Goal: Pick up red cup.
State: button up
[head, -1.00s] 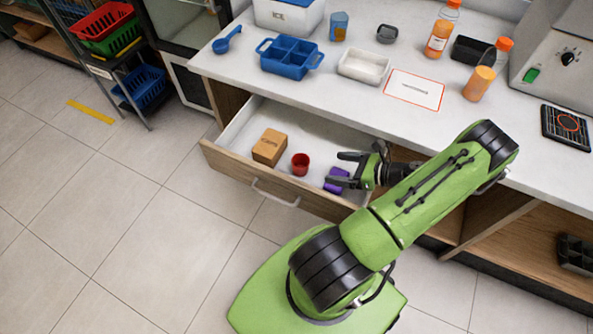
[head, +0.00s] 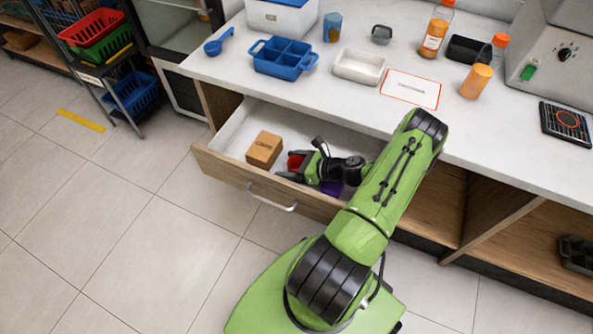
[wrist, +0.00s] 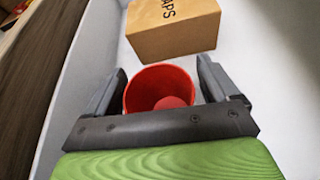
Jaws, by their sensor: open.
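The red cup (head: 296,161) stands in the open drawer (head: 222,164), partly hidden by my gripper in the head view. In the wrist view the red cup (wrist: 150,85) shows its open rim and lies between the two fingers. My gripper (wrist: 160,85) is open, with a finger on either side of the cup. In the head view my gripper (head: 296,166) is low in the drawer, reaching in from the right. I cannot tell whether either finger touches the cup.
A cardboard box (head: 264,149) stands just left of the cup; it also shows beyond the cup in the wrist view (wrist: 175,30). A purple thing (head: 332,188) lies under my wrist. The counter (head: 330,92) overhangs the drawer's back and holds several items.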

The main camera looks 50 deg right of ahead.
jog(key=c, duration=1)
notch_tip(320, 180, up, 10)
jog(key=p, duration=0.4)
jog(key=w+a+r+n+g+y+p, duration=0.2)
jog(key=a+r, duration=0.5)
jog(key=a, duration=0.4)
jog(key=w+a+r+n+g+y+p, duration=0.2)
jog(key=w+a+r+n+y+p, duration=0.2)
jog(key=a+r, duration=0.3)
jog(key=a, duration=0.5)
jog(key=shift+r+n+g+p, duration=0.3)
jog(key=shift+r, duration=0.05)
